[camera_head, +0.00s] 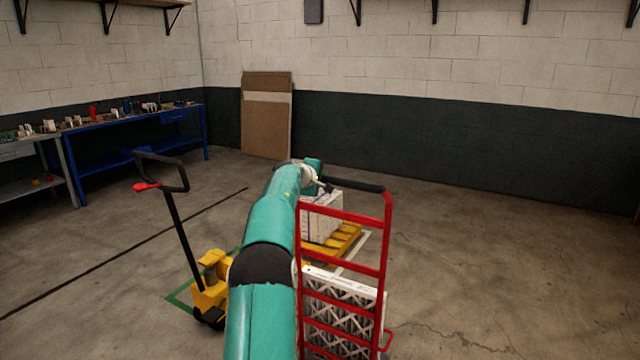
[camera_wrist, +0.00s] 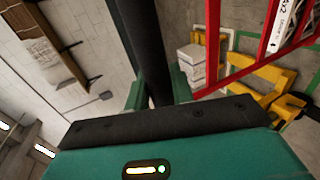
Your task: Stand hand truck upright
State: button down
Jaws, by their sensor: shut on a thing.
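The red hand truck (camera_head: 384,240) stands right of my arm in the head view, its frame close to upright. I cannot tell a slight lean, and its foot is out of view. Its red rails (camera_wrist: 213,45) also show in the wrist view. My gripper (camera_head: 318,178) is shut on the black handle (camera_head: 358,187) at its top; in the wrist view the black bar (camera_wrist: 155,45) passes between the fingers (camera_wrist: 158,92). A boxed filter (camera_head: 342,292) shows behind the truck's lower bars.
A yellow pallet jack (camera_head: 210,285) with a black handle stands left of my arm. A blue workbench (camera_head: 130,150) and brown boards (camera_head: 266,125) line the walls. Floor at right is clear.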

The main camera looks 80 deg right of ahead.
jog(key=shift+w+r, duration=0.1)
jog(key=shift+w, duration=0.15)
jog(key=shift+s+d+r, duration=0.1)
jog(key=shift+s+d, duration=0.15)
jog(key=shift+d, duration=0.05)
jog(key=c, duration=1.3)
grip_release()
jog(key=shift+s, duration=0.1)
jog(key=shift+o, duration=0.2)
jog(key=shift+a, duration=0.1)
jog(key=shift+w+a+r, duration=0.2)
jog(key=shift+w+a, duration=0.1)
jog(key=shift+a, duration=0.1)
jog(key=v, duration=1.2)
jog(key=shift+a, duration=0.3)
jog(key=shift+w+r, duration=0.1)
